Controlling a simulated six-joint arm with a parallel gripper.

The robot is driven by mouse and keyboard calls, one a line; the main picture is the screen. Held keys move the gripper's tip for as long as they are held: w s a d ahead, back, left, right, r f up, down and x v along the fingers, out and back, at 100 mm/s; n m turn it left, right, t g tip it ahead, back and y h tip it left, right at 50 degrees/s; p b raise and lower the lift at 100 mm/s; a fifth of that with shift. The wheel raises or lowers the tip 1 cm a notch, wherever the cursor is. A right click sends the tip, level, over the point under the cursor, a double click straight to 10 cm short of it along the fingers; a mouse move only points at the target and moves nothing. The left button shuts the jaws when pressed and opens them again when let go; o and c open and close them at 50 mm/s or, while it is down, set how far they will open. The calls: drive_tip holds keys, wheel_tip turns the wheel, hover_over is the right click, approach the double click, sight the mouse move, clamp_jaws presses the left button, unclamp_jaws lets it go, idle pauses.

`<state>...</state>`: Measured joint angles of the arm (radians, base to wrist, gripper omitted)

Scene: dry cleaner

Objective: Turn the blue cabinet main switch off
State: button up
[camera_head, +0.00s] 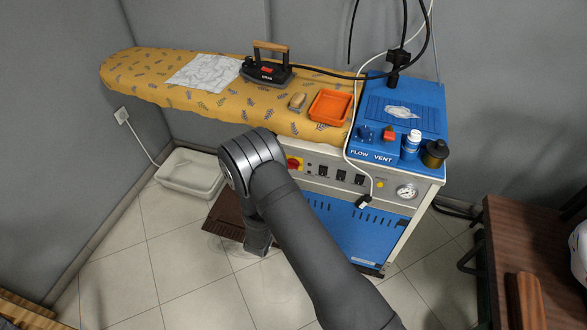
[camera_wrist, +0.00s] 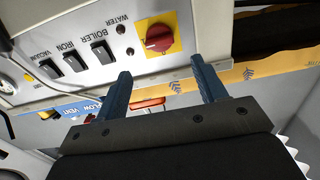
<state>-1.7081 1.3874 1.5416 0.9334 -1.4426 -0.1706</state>
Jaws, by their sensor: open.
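The main switch is a red rotary knob on a yellow plate (camera_wrist: 158,37), on the pale control panel of the blue cabinet (camera_head: 365,232). In the head view the switch (camera_head: 293,163) shows just right of my arm's bend. In the wrist view, which is turned over, my gripper (camera_wrist: 161,68) has two blue fingers open and apart, with nothing between them. The knob lies beyond the fingertips, roughly in line with the gap, and I see no contact. The knob's exact angle is hard to read. My gripper is hidden in the head view.
Rocker switches (camera_wrist: 75,58) labelled boiler, iron and vacuum sit beside the knob. A yellow ironing board (camera_head: 200,100) with an iron (camera_head: 268,73) and orange tray (camera_head: 330,106) is above. A white cable (camera_head: 348,140) hangs across the panel. A pale bin (camera_head: 188,187) stands left.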

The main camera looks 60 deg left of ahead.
drive_tip(key=x, duration=0.8)
drive_tip(key=shift+f, duration=0.1)
drive_tip(key=shift+c, duration=0.3)
drive_tip(key=c, duration=0.9)
